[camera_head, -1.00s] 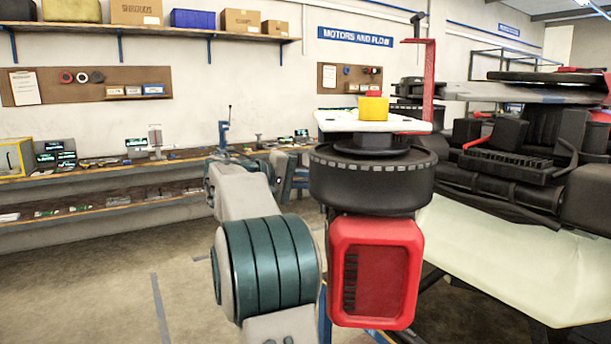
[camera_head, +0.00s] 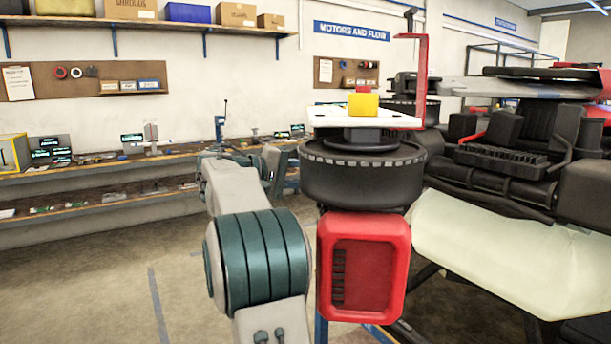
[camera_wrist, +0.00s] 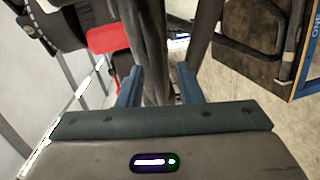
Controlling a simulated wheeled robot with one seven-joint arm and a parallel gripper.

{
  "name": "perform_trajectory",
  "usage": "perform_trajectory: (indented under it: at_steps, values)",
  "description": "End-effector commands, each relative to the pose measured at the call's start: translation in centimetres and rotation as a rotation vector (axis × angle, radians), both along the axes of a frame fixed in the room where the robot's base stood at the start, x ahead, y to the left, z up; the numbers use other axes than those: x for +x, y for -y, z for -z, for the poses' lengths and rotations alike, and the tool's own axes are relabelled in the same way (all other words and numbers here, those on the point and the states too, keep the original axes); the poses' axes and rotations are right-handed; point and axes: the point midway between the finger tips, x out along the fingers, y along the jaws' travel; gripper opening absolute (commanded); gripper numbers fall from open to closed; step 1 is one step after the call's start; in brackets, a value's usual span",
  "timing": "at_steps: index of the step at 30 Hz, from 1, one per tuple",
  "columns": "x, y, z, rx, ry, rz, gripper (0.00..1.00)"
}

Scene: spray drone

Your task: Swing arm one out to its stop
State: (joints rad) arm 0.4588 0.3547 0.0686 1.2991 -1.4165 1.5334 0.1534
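The near end of the spray drone carries a wide black motor (camera_head: 362,178) with a red ribbed housing (camera_head: 364,268) below it. A white plate (camera_head: 400,118) with a yellow block (camera_head: 363,104) sits above the motor. In the wrist view my gripper (camera_wrist: 160,88) has its two blue fingers on either side of a dark tube (camera_wrist: 154,50). The fingers stand apart, close to the tube, but whether both press on it is unclear. In the head view the fingers are hidden. My grey and teal arm is left of the motor.
The drone's body and pale tank (camera_head: 490,255) fill the right side. In the wrist view a dark board with a blue edge marked ONE (camera_wrist: 305,55) is at right. Open floor (camera_head: 110,290) lies left, before a workbench (camera_head: 100,170).

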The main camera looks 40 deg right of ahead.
Motion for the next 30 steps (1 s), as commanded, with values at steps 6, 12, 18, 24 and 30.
perform_trajectory:
  at_steps: [6,12,18,24,30]
  values:
    - [1.4,-3.3,-0.6,0.000,0.001,-0.006,0.32]
    - [3.0,-7.7,-1.5,0.000,0.001,-0.006,0.32]
    - [4.3,-10.9,-2.2,0.000,0.001,-0.005,0.32]
    - [4.8,-12.3,-2.4,0.000,0.000,-0.003,0.32]
    - [4.8,-12.4,-2.5,0.000,0.000,-0.002,0.32]
